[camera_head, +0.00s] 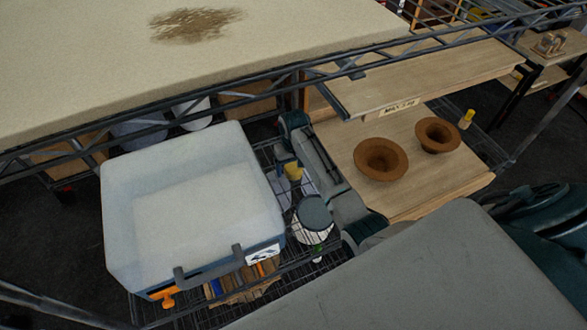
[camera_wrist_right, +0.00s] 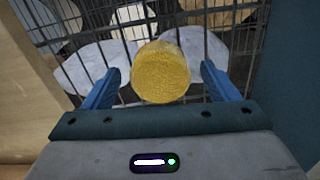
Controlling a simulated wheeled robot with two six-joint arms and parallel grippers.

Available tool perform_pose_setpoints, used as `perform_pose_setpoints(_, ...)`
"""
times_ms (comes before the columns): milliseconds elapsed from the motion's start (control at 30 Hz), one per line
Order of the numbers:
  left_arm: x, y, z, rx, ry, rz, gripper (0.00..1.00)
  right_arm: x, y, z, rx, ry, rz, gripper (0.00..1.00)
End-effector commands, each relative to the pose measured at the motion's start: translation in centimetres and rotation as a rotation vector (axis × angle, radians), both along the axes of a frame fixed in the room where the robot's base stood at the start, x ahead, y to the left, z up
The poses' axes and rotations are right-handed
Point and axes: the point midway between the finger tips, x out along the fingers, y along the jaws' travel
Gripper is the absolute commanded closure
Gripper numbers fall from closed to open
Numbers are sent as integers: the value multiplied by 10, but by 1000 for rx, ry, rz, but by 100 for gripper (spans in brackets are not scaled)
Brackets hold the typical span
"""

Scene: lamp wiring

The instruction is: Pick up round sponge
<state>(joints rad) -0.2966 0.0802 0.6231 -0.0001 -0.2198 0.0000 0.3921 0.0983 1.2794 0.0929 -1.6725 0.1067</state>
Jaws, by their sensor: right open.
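The round sponge (camera_wrist_right: 161,73) is yellow and shows whole in the right wrist view, between the two blue fingers of my right gripper (camera_wrist_right: 160,80). The fingers are open, with a gap to the sponge on each side. In the head view the sponge (camera_head: 293,171) is a small yellow patch beside my right gripper (camera_head: 287,163), over the wire shelf, partly hidden by the gripper. My left gripper is not in view.
A large white-topped cooler (camera_head: 190,200) stands left of my right gripper. A round grey-lidded container (camera_head: 314,213) sits nearby on the wire shelf (camera_head: 330,262). Two brown bowls (camera_head: 381,158) stand on a wooden board (camera_head: 345,140) at right. A pale tabletop (camera_head: 90,70) overhangs behind.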

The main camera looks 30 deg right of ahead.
Motion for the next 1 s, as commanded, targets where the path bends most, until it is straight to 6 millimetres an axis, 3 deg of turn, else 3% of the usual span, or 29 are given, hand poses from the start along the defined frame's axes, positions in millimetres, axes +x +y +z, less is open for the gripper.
perform_pose_setpoints(67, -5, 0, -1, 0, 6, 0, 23, 0, 0, 0, 0, 0, 0, 23)
perform_pose_setpoints(300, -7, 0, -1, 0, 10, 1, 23, 0, 0, 0, 0, 0, 0, 67)
perform_pose_setpoints(667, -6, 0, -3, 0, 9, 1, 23, 1, 0, 3, 1, -2, 0, 67)
perform_pose_setpoints(867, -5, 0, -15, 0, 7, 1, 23, 1, 0, 18, 0, -5, 1, 67)
perform_pose_setpoints(967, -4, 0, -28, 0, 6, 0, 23, 2, 0, 34, 0, -8, 1, 67)
perform_pose_setpoints(1000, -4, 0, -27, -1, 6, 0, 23, -10, -2, 32, 0, -1, 0, 67)
